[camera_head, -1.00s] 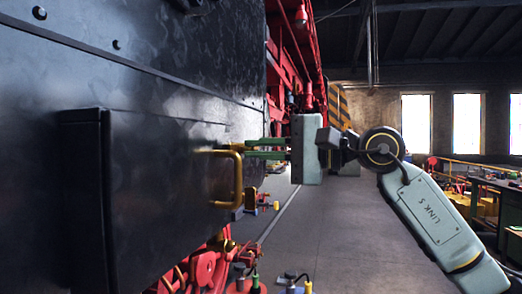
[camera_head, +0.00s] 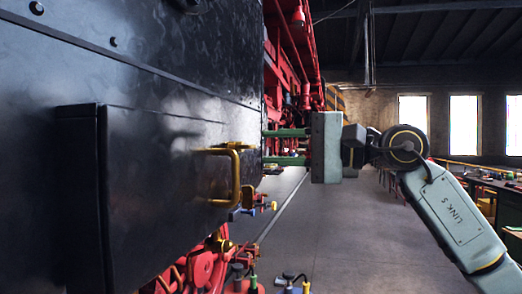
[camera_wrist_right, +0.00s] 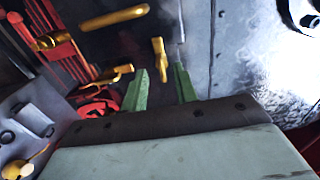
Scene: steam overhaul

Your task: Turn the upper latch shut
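My right gripper (camera_head: 266,147) comes in from the right in the head view, its green fingers apart and pointing at the black locomotive side, just beyond the yellow door handle (camera_head: 237,178). In the right wrist view the fingers (camera_wrist_right: 160,88) are apart with nothing between them. A yellow latch (camera_wrist_right: 159,58) is ahead of the gap, apart from the fingers; it seems to be the upper one. Another yellow latch (camera_wrist_right: 113,73) lies to its left, lying across the picture. The yellow handle (camera_wrist_right: 115,18) is above both. My left gripper is not in view.
The black box door (camera_head: 150,200) fills the left of the head view. Red locomotive frame parts (camera_head: 290,75) are behind the gripper. Valves with coloured knobs (camera_head: 265,203) stand low beside the door.

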